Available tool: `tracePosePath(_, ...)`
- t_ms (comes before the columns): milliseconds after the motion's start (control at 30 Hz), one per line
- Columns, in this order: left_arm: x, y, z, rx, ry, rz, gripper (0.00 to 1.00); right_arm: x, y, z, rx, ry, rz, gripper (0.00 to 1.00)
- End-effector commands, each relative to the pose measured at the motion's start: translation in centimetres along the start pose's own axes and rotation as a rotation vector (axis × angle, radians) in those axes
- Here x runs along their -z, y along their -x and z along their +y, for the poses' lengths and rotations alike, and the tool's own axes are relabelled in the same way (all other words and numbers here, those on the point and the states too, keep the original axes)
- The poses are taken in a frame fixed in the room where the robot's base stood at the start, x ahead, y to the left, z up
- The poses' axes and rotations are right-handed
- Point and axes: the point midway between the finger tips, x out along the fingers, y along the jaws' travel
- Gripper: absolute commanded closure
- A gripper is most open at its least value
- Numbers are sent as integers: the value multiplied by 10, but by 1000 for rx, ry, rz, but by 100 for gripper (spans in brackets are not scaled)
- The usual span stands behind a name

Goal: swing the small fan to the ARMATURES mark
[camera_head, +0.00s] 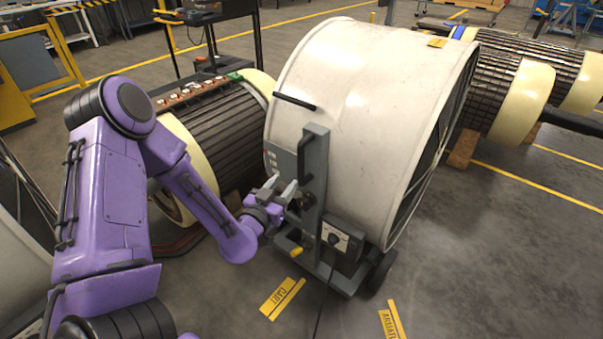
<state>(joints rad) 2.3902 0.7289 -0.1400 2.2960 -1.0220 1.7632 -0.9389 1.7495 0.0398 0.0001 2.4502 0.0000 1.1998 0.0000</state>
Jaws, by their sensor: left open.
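A white drum fan (352,95) on a wheeled grey stand fills the middle of the head view. Its opening with a dark grille faces right. A grey upright (314,170) with a black handle and a control box (342,240) are on its near side. My left gripper (284,190) is open at the left side of this upright, its fingers close to it; I cannot tell if they touch. The yellow ARMATURES mark (391,321) lies on the floor at the bottom right, its lettering cut by the frame edge. My right gripper is out of view.
A yellow CART floor mark (281,298) lies in front of the stand. Ribbed rotors lie behind the fan at left (222,127) and at right (497,88). A dark cart (205,25) stands behind. The floor at right is largely clear, and a dark cable trails from the stand.

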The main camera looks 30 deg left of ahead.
Motion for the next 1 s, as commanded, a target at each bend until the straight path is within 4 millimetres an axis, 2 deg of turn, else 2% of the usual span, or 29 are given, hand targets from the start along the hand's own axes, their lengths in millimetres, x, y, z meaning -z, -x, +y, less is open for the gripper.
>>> tracePosePath(400,1,-85,3,-6,-3,0,54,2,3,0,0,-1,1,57)
tracePosePath(567,1,-100,4,-7,-3,-2,54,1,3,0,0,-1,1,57)
tracePosePath(800,1,-101,4,-7,-2,-3,54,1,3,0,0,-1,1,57)
tracePosePath(833,1,-101,4,-7,-2,-3,58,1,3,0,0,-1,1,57)
tracePosePath(967,1,-101,4,-7,-2,-3,100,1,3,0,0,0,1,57)
tracePosePath(1000,1,-101,4,-7,-2,-2,100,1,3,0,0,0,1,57)
